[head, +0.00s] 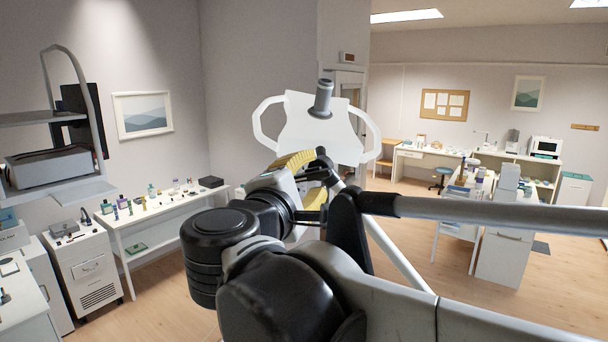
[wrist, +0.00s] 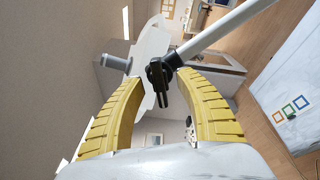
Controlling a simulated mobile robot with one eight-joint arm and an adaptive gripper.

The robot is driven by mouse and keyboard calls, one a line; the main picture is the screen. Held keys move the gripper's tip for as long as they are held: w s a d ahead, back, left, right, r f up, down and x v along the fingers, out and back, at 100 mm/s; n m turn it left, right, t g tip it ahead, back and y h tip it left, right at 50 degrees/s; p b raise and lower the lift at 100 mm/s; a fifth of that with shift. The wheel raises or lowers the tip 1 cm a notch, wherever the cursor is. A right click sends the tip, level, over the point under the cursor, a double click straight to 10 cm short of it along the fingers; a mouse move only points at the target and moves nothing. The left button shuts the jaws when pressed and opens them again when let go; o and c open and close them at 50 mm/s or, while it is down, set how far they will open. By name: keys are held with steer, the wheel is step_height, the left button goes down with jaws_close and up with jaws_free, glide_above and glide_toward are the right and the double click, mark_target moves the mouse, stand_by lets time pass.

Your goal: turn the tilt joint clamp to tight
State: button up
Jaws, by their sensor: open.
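In the wrist view, the black tilt joint clamp (wrist: 162,78) sits at the end of a grey tube (wrist: 225,28), with a slim dark lever pointing down the picture. My gripper (wrist: 160,80) is open, its curved yellow fingers on either side of the lever. I cannot tell whether either finger touches it. In the head view, my gripper (head: 320,178) is beyond my dark wrist, which partly hides it. The clamp (head: 322,158) shows there only as a small black part near the fingers. A white panel with side loops (head: 300,128) stands just behind.
A grey cylindrical knob (head: 320,98) shows on the white panel. A grey tube (head: 480,214) crosses at right. A long bench with small bottles (head: 165,210) lines the left wall. Desks and cabinets (head: 505,240) stand at right. Wooden floor (head: 400,260) shows between.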

steer(key=v, duration=1.1)
steer(key=d+f+m+g+b, duration=0.2)
steer(key=d+f+b, duration=0.35)
steer(key=f, duration=0.55)
steer(key=d+f+m+g+b, duration=0.25)
steer(key=d+f+b, duration=0.3)
steer(key=f, duration=0.65)
steer(key=d+f+m+g+b, duration=0.2)
steer(key=d+f+g+b, duration=0.3)
steer(key=f, duration=0.6)
steer(key=s+d+f+m+y+b, duration=0.1)
steer(key=s+f+m+y+b, duration=0.1)
steer(key=f+b, duration=0.5)
steer(key=s+d+f+m+y+b, duration=0.1)
steer(key=f+m+b, duration=0.4)
steer(key=f, duration=1.1)
steer(key=s+d+f+m+y+b, duration=0.2)
steer(key=s+f+m+y+b, duration=0.1)
steer(key=f+b, duration=0.6)
step_height(320, 180, down, 3)
steer(key=shift+s+f+m+y+b, duration=0.1)
steer(key=shift+s+m+y+b, duration=0.3)
steer(key=shift+s, duration=0.2)
